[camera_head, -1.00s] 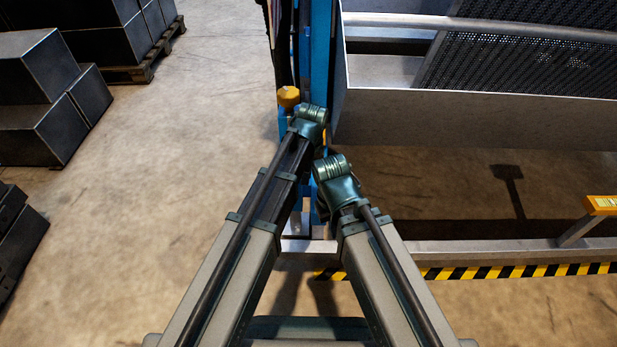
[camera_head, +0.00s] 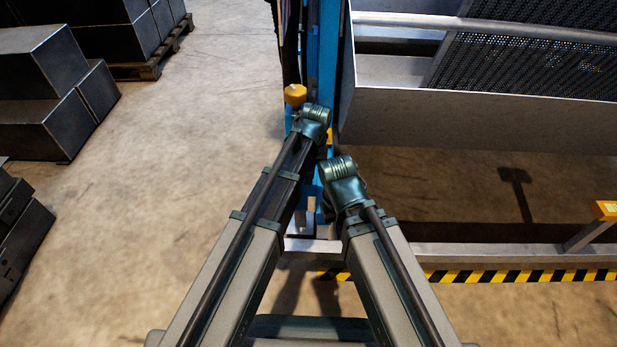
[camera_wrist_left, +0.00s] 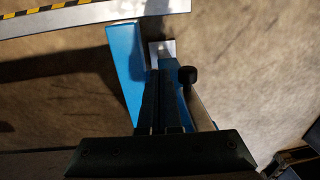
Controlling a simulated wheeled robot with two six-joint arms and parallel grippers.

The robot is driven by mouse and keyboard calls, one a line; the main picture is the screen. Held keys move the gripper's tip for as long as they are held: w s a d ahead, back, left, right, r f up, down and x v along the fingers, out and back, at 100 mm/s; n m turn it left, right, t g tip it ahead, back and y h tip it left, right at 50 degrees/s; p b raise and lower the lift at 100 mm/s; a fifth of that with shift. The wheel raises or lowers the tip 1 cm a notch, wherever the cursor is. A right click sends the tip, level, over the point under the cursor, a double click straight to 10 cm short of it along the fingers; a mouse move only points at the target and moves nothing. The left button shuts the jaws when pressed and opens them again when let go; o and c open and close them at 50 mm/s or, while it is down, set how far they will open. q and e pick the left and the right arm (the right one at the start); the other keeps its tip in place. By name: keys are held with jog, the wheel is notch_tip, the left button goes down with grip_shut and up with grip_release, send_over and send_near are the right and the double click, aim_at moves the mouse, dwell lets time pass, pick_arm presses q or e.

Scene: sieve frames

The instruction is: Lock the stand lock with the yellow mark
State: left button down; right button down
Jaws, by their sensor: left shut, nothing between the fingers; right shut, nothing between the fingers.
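A yellow-orange knob (camera_head: 295,95) sits on the left side of the blue stand column (camera_head: 329,55) in the head view. A smaller yellow patch (camera_head: 331,136) shows on the column's right; I cannot tell which one is the lock's mark. My left gripper (camera_head: 316,116) is in front of the column, just below and right of the knob, and hides part of the stand. In the left wrist view its dark fingers (camera_wrist_left: 164,105) are shut and empty, in front of blue stand parts and beside a black knob (camera_wrist_left: 187,75). My right gripper (camera_head: 340,170) is shut, lower and to the right.
A grey sieve frame (camera_head: 470,115) with perforated panels fills the upper right. A grey rail (camera_head: 480,258) with a black-and-yellow stripe runs along the lower right, with a yellow-topped post (camera_head: 606,210). Dark blocks (camera_head: 50,105) stand at left. Floor between is clear.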

pick_arm(q)
jog(key=shift+r, duration=0.15)
notch_tip(320, 180, up, 14)
jog(key=d+p, duration=0.1)
jog(key=p, duration=1.2)
jog(key=shift+f+p, duration=0.25)
jog(key=shift+p, duration=0.15)
jog(key=s+a+m, duration=0.2)
jog(key=s, duration=0.7)
jog(key=s+a+m, duration=0.2)
jog(key=s, duration=0.7)
notch_tip(320, 180, up, 32)
jog(key=p, duration=3.2)
jog(key=shift+w, duration=0.35)
jog(key=shift+a, duration=0.1)
